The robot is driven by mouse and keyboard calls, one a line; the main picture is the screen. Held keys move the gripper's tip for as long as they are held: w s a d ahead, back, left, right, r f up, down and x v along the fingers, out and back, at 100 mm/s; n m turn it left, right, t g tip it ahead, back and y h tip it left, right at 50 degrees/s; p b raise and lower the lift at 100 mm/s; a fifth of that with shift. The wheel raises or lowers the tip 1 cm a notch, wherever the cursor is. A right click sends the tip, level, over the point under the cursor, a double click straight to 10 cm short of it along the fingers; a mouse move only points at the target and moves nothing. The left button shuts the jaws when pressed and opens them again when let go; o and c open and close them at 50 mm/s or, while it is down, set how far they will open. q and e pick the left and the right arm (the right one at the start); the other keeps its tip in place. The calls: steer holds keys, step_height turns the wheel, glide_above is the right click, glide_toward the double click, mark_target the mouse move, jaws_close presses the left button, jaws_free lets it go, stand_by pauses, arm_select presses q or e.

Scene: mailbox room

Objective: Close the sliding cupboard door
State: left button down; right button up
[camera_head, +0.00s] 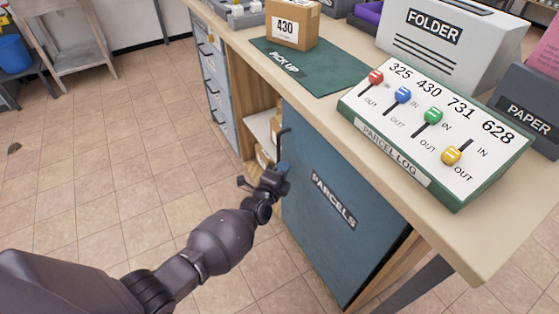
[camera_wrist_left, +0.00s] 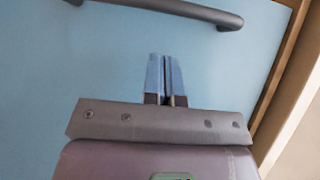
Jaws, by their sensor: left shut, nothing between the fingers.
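The blue sliding cupboard door (camera_head: 335,205), marked PARCELS, covers the right part of the cupboard front in the head view. An open gap (camera_head: 258,128) with shelves and boxes shows to its left. A dark bar handle (camera_head: 281,140) is near the door's left edge; the handle also shows in the left wrist view (camera_wrist_left: 185,10). My left gripper (camera_head: 283,168) is shut and empty at the door's left edge, just below the handle. In the left wrist view its closed fingertips (camera_wrist_left: 165,62) are in front of the blue door surface. I cannot tell whether they touch. My right gripper is not in view.
The counter (camera_head: 400,165) above bears a parcel box (camera_head: 293,24), a green mat (camera_head: 310,68), a PARCEL LOG board (camera_head: 433,130) and a FOLDER box (camera_head: 450,45). Grey drawers (camera_head: 211,75) stand left of the gap.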

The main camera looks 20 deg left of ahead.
mark_target(278, 160)
arm_select(q)
steer(key=w+a+b, duration=0.1)
steer(key=w+a, duration=0.1)
steer(key=shift+w+a, duration=0.3)
steer(key=shift+w, duration=0.05)
